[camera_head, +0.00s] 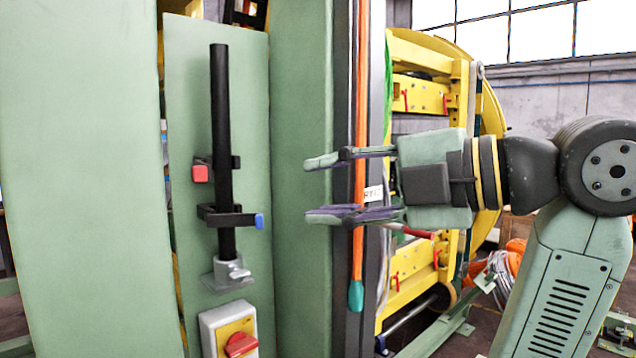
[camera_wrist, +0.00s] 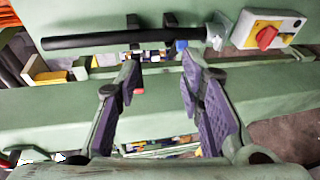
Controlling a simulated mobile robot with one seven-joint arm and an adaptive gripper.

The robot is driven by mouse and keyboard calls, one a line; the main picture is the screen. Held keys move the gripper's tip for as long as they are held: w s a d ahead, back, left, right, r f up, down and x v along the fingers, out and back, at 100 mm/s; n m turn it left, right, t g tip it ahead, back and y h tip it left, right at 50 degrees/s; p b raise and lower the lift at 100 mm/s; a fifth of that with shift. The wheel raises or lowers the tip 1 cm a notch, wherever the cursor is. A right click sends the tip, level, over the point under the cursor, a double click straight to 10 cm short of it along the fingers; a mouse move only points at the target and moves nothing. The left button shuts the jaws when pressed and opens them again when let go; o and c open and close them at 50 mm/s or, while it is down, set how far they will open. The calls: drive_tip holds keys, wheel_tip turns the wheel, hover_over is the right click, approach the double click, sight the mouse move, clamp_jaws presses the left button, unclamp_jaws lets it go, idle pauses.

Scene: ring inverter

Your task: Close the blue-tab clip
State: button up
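The blue-tab clip (camera_head: 233,216) sits low on a black upright pole (camera_head: 219,110) on a green panel. Its dark arm appears to cross the front of the pole, and its blue tab (camera_head: 260,221) points right. I cannot tell whether it is latched. A red-tab clip (camera_head: 200,173) sits above it, its tab on the left. My gripper (camera_head: 308,190) is open and empty, to the right of the clips and apart from them. In the wrist view, the blue tab (camera_wrist: 181,44) shows just beyond the open fingers (camera_wrist: 161,60), near the right fingertip.
A switch box (camera_head: 228,328) with a red knob is below the pole's grey base bracket (camera_head: 229,272). A green column (camera_head: 301,260) stands right of the panel, behind my fingers. An orange hose (camera_head: 361,90) hangs beside it. Yellow machinery (camera_head: 425,95) is behind my gripper.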

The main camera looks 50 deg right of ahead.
drive_tip(key=shift+v, duration=0.95)
drive_tip(key=shift+f, duration=0.25)
